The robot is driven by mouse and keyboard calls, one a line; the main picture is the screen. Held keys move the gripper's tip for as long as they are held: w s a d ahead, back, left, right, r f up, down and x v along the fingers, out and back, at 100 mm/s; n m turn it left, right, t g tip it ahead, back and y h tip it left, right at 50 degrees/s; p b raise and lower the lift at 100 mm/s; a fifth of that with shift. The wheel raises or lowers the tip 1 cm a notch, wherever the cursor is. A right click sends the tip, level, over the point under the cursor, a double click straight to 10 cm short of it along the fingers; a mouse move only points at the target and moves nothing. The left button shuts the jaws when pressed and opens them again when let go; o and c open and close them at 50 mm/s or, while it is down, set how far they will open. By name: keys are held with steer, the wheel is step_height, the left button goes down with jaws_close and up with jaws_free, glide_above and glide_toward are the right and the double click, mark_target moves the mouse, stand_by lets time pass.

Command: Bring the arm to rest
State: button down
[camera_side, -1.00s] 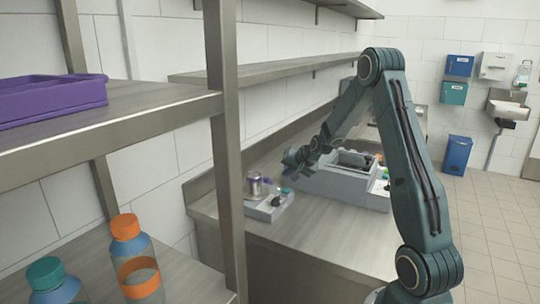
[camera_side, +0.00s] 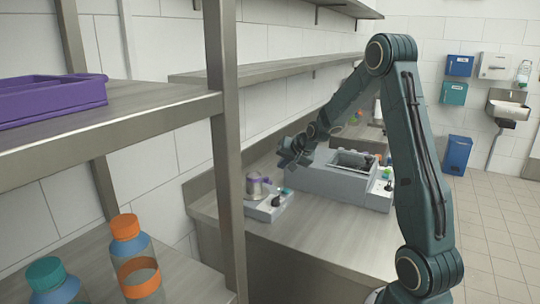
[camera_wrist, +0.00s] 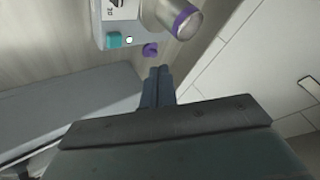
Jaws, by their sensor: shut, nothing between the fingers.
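My gripper (camera_side: 286,160) hangs over the steel counter (camera_side: 325,232), above and just right of a small grey device with a metal cup on it. In the wrist view my gripper (camera_wrist: 158,75) shows as two dark fingers side by side, shut and with nothing between them. The metal cup (camera_wrist: 183,22) with a purple band lies beyond the fingertips, apart from them. The cup also shows in the side view (camera_side: 256,189).
A steel shelf with a purple tray (camera_side: 50,98) and orange- and teal-capped bottles (camera_side: 136,255) fills the left. The counter's front is clear.

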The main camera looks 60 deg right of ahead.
steer(key=s+a+r+n+y, duration=0.1)
steer(key=s+a+r+n, duration=0.2)
steer(key=a, duration=0.4)
steer(key=s+a+r+n+g, duration=0.1)
steer(key=s+a+r+n, duration=0.1)
steer(key=a+r, duration=0.35)
steer(key=s+a+r+n+y, duration=0.1)
steer(key=s+a+r+n, duration=0.15)
steer(key=a, duration=0.55)
steer(key=s+a+n+g, duration=0.1)
steer(key=s+a+n, duration=0.1)
steer(key=s+a, duration=0.3)
steer(key=s+a+n+y, duration=0.1)
steer(key=s+a+n, duration=0.2)
steer(key=s, duration=1)
steer(key=a, duration=0.3)
steer(key=shift+s+a+r+g, duration=0.2)
steer(key=shift+s+r+g, duration=0.05)
steer(key=shift+r+g, duration=0.15)
